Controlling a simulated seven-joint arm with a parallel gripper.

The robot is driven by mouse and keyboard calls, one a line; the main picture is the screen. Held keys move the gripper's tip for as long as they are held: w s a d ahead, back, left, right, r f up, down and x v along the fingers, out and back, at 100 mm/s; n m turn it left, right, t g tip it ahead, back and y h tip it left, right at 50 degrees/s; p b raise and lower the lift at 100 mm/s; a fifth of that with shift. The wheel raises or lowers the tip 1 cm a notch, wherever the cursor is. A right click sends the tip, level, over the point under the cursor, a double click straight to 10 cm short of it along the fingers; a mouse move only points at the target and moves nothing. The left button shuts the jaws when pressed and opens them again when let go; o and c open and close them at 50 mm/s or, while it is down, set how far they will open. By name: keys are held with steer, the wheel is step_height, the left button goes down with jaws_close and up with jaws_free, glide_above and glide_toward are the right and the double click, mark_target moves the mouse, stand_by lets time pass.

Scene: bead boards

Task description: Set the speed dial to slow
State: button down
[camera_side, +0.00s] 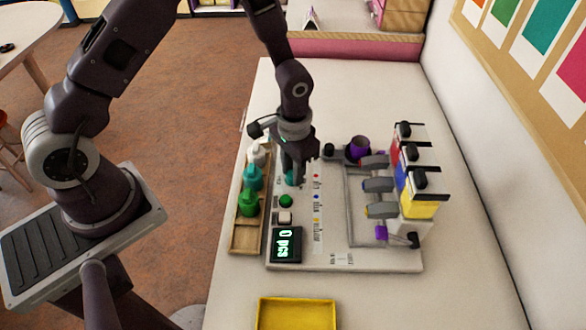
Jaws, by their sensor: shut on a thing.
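The white bead board (380,258) lies on the table. My gripper (294,178) points down over its upper left part. It is shut on a small teal knob (290,178), which seems to be the speed dial. The fingers hide most of the knob, so its pointer and setting cannot be read. Below it on the board are a green button (285,201), a pale square button (285,217) and a dark display (286,245) reading "0 pcs" in green.
A wooden tray (244,240) with green, teal and white bottles stands left of the board. Red, blue and yellow dispensers (421,205) stand at the right, and a purple cup (359,147) at the back. A yellow tray (297,312) lies in front. The table's right side is clear.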

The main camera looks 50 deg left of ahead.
steer(key=shift+m, duration=1.1)
steer(key=c, duration=1.1)
jaws_free()
step_height(320, 180, up, 7)
steer(key=shift+r, duration=0.1)
